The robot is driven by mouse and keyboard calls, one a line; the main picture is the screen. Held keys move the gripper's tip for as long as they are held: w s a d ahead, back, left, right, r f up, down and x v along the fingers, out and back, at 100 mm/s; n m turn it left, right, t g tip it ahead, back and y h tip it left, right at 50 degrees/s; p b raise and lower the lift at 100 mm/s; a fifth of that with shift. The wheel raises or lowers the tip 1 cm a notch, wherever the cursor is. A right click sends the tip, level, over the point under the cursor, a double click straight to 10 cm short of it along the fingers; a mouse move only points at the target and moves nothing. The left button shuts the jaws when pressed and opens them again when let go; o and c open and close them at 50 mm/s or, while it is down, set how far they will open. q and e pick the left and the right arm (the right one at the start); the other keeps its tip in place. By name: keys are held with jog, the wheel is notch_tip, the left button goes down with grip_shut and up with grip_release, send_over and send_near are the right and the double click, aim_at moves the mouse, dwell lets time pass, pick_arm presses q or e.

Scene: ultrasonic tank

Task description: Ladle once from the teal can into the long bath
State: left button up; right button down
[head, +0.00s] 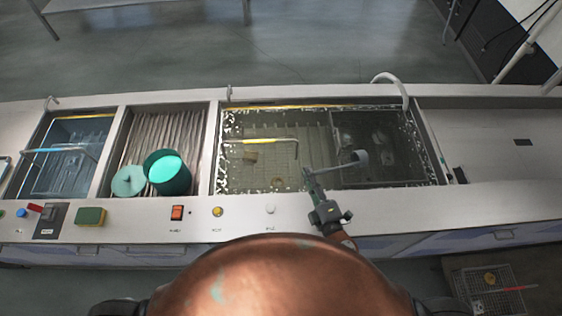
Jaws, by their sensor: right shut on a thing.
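The teal can (166,182) stands open on the ribbed section left of the long bath, with bright teal liquid inside. The long bath (270,182) is the wide tank in the middle, filled with clear, slightly yellow liquid with white specks along its edges. My right gripper (312,184) is shut on the ladle handle at the bath's front edge. The ladle (357,158) reaches right from it, with its grey cup over the right part of the bath. Whether the cup touches the liquid or holds anything, I cannot tell. My left gripper is not in view.
A round teal lid (127,182) lies left of the can. A smaller blue bath (66,160) is at far left. A rod (265,141) and a curved white pipe (392,82) rise at the long bath. Bare counter (490,150) lies right.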

jog(key=w+a+r+g+y+p, duration=0.15)
jog(key=a+r+y+p, duration=0.3)
jog(key=a, duration=0.45)
jog(key=w+d+r+m+p, duration=0.5)
jog(key=d+r+m+p, duration=0.1)
jog(key=d+r+p, duration=0.2)
jog(key=w+d+r+m+p, duration=0.5)
jog(key=d+r+m+p, duration=0.2)
jog(key=r, duration=0.3)
jog(key=shift+w+d+m+h+p, duration=0.35)
jog(key=shift+d+h+p, duration=0.1)
jog(key=shift+d+p, duration=0.4)
jog(key=shift+a+g, duration=0.1)
jog(key=shift+g, duration=0.15)
